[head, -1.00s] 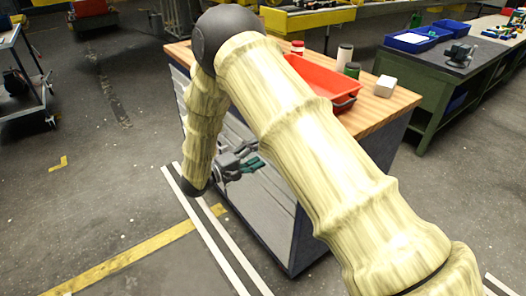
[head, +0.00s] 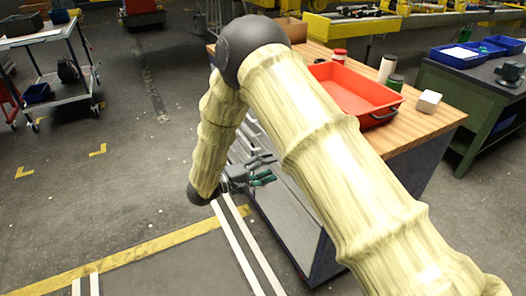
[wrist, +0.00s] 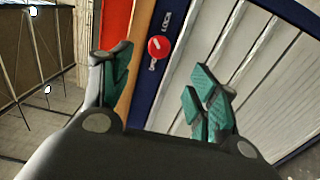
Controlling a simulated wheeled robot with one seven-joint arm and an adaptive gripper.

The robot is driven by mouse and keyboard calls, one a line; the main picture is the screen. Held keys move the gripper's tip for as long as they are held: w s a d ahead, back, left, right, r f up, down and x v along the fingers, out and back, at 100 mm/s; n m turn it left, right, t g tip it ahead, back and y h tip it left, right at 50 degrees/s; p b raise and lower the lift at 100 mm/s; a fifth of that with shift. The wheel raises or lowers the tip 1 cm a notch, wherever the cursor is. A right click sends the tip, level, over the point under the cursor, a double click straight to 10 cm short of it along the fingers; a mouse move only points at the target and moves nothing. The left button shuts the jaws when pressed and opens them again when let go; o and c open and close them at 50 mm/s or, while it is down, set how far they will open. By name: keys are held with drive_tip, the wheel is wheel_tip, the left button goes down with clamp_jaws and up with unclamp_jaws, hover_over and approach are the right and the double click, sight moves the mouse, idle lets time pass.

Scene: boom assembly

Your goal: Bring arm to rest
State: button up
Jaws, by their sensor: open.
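My arm, in a pale wood-like covering, crosses the head view and folds down at its dark elbow. My gripper (head: 264,169) hangs at the left side of a wood-topped workbench, below the top's level. Its green-padded fingers are open with nothing between them. In the wrist view my gripper (wrist: 160,88) shows both fingers spread apart. A round red knob (wrist: 158,47) with lettering beside it, partly readable as "LOCK", lies beyond the gap, on a dark blue strip next to pale slatted panels (wrist: 240,65).
On the workbench top (head: 432,122) are a red tray (head: 352,92), a white block (head: 428,101) and several cans. A green bench (head: 472,120) with blue bins stands at right. A trolley (head: 50,60) is at far left. The floor left of my gripper is clear.

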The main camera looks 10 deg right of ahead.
drive_tip(key=s+d+f+t+y, duration=0.1)
drive_tip(key=s+d+f+y, duration=0.2)
drive_tip(key=f, duration=0.4)
drive_tip(key=s+d+f+t+y, duration=0.1)
drive_tip(key=s+d+f+y, duration=0.25)
drive_tip(key=f, duration=0.45)
drive_tip(key=s+d+f+t+y, duration=0.1)
drive_tip(key=s+d+f+y, duration=0.25)
drive_tip(key=f, duration=0.35)
drive_tip(key=s+d+f+m+g+y, duration=0.1)
drive_tip(key=s+f+m+g+y, duration=0.1)
drive_tip(key=s, duration=1.5)
drive_tip(key=s+d+f+m+g+y, duration=0.1)
drive_tip(key=s+f+g+y, duration=0.4)
drive_tip(key=s, duration=1.1)
drive_tip(key=shift+s+f+m+g, duration=0.4)
drive_tip(key=shift+f+m+g, duration=0.35)
drive_tip(key=shift+g, duration=0.35)
